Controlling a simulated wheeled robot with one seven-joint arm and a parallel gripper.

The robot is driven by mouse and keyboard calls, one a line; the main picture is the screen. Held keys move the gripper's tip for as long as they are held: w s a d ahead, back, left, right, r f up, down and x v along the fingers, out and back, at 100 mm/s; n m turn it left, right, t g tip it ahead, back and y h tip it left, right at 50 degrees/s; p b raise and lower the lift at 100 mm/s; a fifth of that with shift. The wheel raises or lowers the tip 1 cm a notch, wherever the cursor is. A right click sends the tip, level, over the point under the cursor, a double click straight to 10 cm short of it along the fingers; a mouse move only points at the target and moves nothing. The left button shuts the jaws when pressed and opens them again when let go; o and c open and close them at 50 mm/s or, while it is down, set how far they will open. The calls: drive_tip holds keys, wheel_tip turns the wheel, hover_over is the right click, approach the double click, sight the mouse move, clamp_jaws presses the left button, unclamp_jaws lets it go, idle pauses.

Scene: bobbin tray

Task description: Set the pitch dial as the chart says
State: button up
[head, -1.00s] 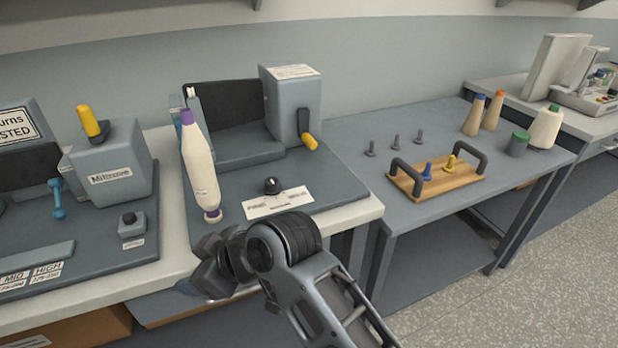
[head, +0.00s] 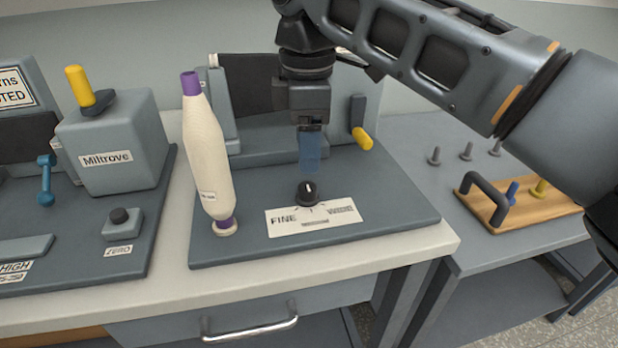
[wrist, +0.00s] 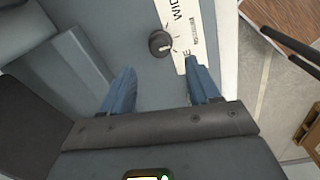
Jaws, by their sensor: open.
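The pitch dial, a small black knob (head: 308,193) with a white mark, sits on the grey machine base. Its mark appears to point roughly away from the label in the head view; the exact setting is too small to tell. A white label (head: 315,217) reading FINE at its left end lies in front of it. My gripper (head: 310,160) hangs pointing down above and behind the dial, apart from it. In the wrist view the blue fingers (wrist: 162,82) are apart and empty, and the dial (wrist: 160,43) lies beyond their tips. No readable chart can be identified.
A white yarn cone (head: 212,150) with purple ends stands left of the dial. A yellow-handled lever (head: 362,138) is at the right. The grey Miltrove box (head: 110,143) stands at left.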

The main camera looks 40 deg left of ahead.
sight(307, 186)
wheel_tip(307, 186, down, 8)
drive_tip(key=shift+w+a+r, duration=0.1)
drive_tip(key=shift+w+r, duration=0.05)
drive_tip(key=shift+r, duration=0.1)
drive_tip(key=c, duration=1)
